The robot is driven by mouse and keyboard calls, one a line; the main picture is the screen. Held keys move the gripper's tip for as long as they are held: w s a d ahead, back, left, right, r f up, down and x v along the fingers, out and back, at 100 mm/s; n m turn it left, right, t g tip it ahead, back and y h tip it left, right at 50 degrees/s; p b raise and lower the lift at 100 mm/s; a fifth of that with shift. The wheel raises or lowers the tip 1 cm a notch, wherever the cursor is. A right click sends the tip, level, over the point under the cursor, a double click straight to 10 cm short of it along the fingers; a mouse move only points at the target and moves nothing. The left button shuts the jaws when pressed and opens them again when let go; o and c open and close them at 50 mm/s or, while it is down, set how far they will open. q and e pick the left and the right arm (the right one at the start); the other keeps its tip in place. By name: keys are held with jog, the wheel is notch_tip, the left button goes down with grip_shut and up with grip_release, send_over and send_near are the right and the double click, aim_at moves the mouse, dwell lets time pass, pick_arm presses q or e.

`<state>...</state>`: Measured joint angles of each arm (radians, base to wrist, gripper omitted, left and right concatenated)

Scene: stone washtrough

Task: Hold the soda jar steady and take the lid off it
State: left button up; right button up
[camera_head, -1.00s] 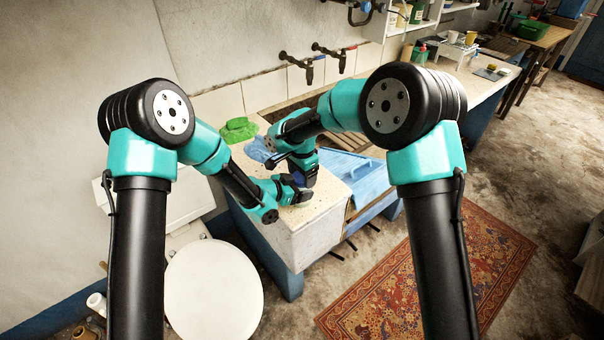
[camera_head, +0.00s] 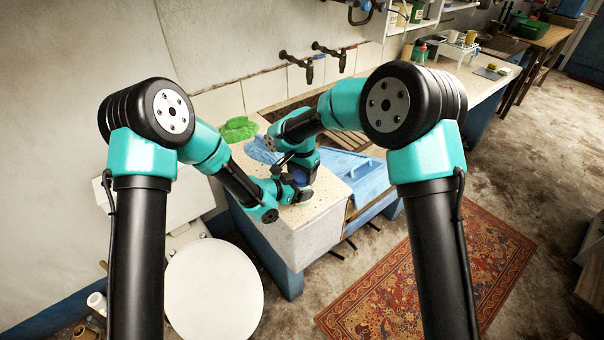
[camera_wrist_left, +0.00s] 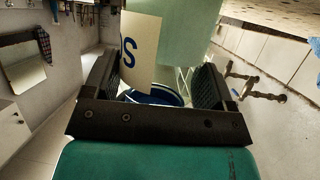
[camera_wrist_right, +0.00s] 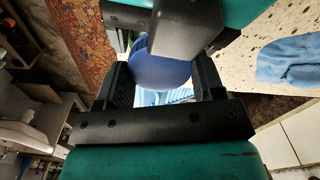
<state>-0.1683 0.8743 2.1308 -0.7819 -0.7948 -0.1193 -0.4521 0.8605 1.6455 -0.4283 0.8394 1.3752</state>
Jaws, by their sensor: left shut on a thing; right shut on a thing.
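The soda jar, pale green glass with a cream label bearing blue letters, shows large in the left wrist view (camera_wrist_left: 185,35). My left gripper (camera_wrist_left: 153,90) is shut on the jar, one finger on each side, low over the pale stone counter (camera_head: 318,212); it also shows in the head view (camera_head: 292,190). The blue lid (camera_wrist_right: 160,68) sits between the fingers of my right gripper (camera_wrist_right: 163,85), which is shut on it above the left gripper. In the head view the lid (camera_head: 300,177) is a small blue patch. The grippers hide most of the jar there; I cannot tell whether the lid touches it.
A green cloth (camera_head: 238,130) and a blue cloth (camera_head: 262,150) lie on the counter behind the grippers. A blue slatted board (camera_head: 365,180) is to the right over the trough. Two wall taps (camera_head: 308,65) are behind. A round white lid (camera_head: 213,292) is below the counter.

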jog(key=o, duration=1)
jog(key=shift+r, duration=0.1)
jog(key=shift+r, duration=2.2)
jog(key=shift+c, duration=0.3)
jog(key=shift+r+m, duration=1.7)
